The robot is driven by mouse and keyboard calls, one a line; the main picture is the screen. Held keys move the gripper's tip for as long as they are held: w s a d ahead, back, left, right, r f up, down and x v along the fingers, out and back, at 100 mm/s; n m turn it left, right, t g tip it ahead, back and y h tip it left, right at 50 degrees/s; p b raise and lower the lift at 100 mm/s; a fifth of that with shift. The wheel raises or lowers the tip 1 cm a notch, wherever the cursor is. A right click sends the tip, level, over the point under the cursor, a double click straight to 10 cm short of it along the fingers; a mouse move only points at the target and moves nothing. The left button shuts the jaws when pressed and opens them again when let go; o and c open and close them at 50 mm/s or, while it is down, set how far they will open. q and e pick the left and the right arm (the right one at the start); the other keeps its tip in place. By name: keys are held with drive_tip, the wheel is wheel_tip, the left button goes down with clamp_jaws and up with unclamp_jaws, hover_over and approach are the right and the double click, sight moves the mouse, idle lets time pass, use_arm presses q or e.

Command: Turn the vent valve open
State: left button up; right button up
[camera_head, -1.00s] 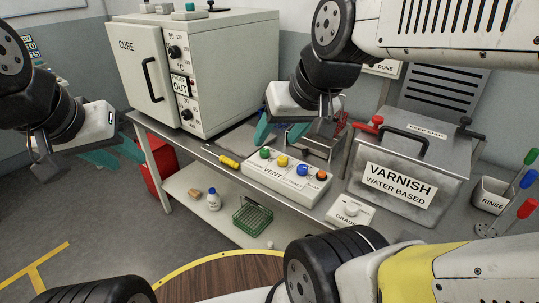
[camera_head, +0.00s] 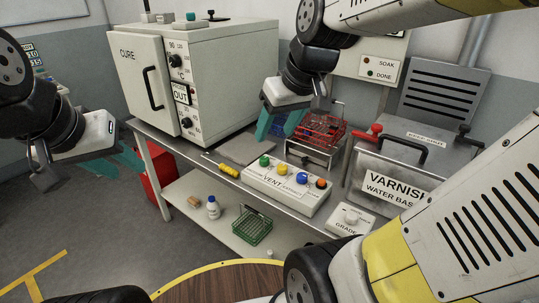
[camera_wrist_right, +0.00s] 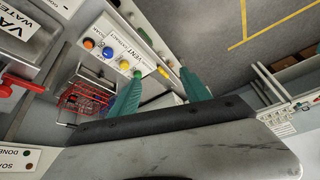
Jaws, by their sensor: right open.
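A white box lettered VENT (camera_head: 265,182) stands on the bench, with green (camera_head: 265,160), yellow (camera_head: 282,168), blue (camera_head: 302,178) and orange (camera_head: 321,183) knobs on top. A red lever handle (camera_head: 374,130) sits on the varnish tank's left top edge; I cannot tell which part is the vent valve. My right gripper (camera_head: 277,124) is open and empty, above and behind the VENT box. In the right wrist view its teal fingers (camera_wrist_right: 160,95) are spread, and the VENT box (camera_wrist_right: 122,40) lies beyond them. My left gripper (camera_head: 120,160) is open and empty, left of the bench.
The CURE oven (camera_head: 195,75) stands at the back left. A red wire basket (camera_head: 320,132) sits in a metal rack behind the VENT box. A yellow-handled tool (camera_head: 228,170) lies left of it. The varnish tank (camera_head: 385,180) and GRADE box (camera_head: 350,220) are to the right, partly behind my arm.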

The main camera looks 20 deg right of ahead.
drive_tip(key=w+d+f+n+g+h, duration=0.1)
drive_tip(key=w+d+f+n, duration=0.15)
drive_tip(key=w, duration=0.35)
drive_tip(key=w+d+f+n+g, duration=0.2)
drive_tip(key=w+f, duration=0.2)
drive_tip(key=w, duration=0.3)
drive_tip(key=n+g+h, duration=0.1)
drive_tip(key=n+g, duration=0.1)
drive_tip(key=n, duration=0.3)
hover_over(282, 166)
wheel_tip(282, 166, down, 12)
drive_tip(key=shift+s, duration=0.1)
wheel_tip(282, 166, down, 8)
drive_tip(key=shift+r, duration=0.1)
clamp_jaws()
